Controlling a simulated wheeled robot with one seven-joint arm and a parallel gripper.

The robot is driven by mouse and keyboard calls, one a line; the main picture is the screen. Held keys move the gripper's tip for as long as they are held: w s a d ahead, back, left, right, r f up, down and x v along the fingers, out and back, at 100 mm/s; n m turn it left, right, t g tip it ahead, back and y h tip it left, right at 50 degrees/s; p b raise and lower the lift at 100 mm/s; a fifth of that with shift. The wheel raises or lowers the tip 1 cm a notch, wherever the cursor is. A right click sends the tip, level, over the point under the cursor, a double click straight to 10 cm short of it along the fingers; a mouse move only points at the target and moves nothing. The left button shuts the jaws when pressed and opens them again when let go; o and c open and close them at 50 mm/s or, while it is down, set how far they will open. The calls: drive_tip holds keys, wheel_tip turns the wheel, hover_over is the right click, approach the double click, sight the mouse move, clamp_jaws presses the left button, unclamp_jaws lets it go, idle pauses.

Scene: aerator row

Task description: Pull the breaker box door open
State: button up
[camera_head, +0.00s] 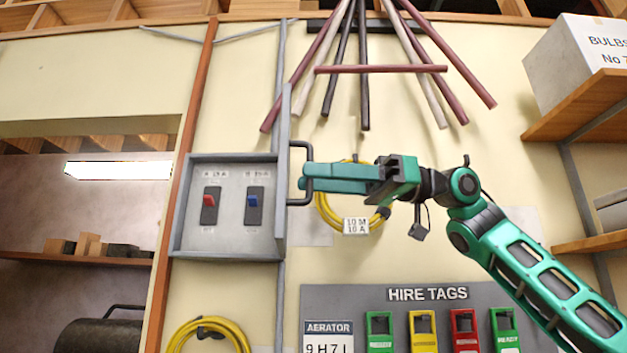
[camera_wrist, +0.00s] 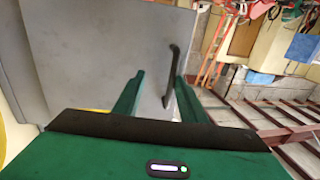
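The grey breaker box (camera_head: 178,210) is on the wall left of centre in the head view. Its door (camera_head: 282,190) stands swung out on the right side, seen nearly edge-on, and the red and blue switches inside show. The dark handle (camera_head: 300,147) sticks out to the right from the door. My gripper (camera_head: 306,178) reaches it from the right. In the wrist view the grey door (camera_wrist: 90,50) fills the left, and the handle (camera_wrist: 174,70) runs between the two green fingers (camera_wrist: 160,78). The fingers are apart, with a gap beside the handle.
A yellow cable coil (camera_head: 335,215) hangs on the wall behind my gripper. The hire tags board (camera_head: 345,300) is below. A shelf (camera_head: 580,105) with a white carton (camera_head: 575,65) is at upper right. Another yellow coil (camera_head: 180,340) hangs below the box.

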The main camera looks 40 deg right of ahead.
drive_tip(key=shift+s+d, duration=0.15)
drive_tip(key=shift+s, duration=0.05)
drive_tip(key=shift+s+r, duration=0.1)
drive_tip(key=shift+s, duration=0.05)
idle(0.4)
drive_tip(key=v, duration=1)
drive_tip(key=shift+d, duration=0.25)
drive_tip(key=shift+s, duration=0.15)
